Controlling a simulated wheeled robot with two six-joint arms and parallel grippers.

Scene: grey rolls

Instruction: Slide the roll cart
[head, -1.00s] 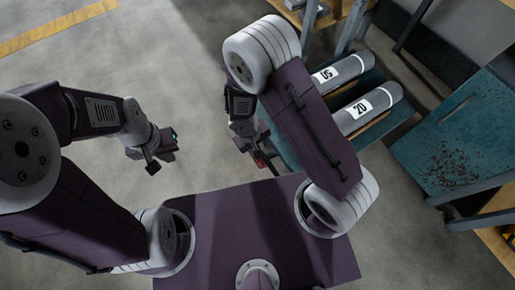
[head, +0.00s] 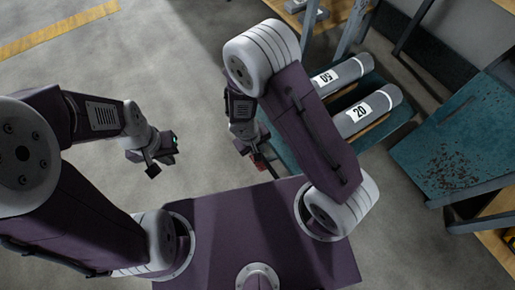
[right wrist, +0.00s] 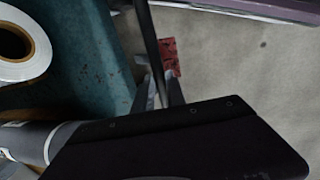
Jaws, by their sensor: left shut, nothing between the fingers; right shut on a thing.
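The teal roll cart (head: 284,152) stands right of centre in the head view. It bears two grey rolls, one labelled 05 (head: 343,75) and one labelled 20 (head: 375,106). My right arm covers part of the cart. My right gripper (head: 263,165) is shut on a red part (head: 258,157) at the cart's near left side. In the right wrist view the right gripper's fingers (right wrist: 164,88) meet this red piece (right wrist: 170,55), beside the teal deck (right wrist: 85,55). My left gripper (head: 154,168) is shut and empty above the floor at left, apart from the cart.
A worn teal surface (head: 455,150) with grey bars lies right of the cart. A wooden-topped bench (head: 330,12) stands beyond it. A white roll with a brown core (right wrist: 25,68) shows in the right wrist view. The concrete floor (head: 190,65) at left is clear.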

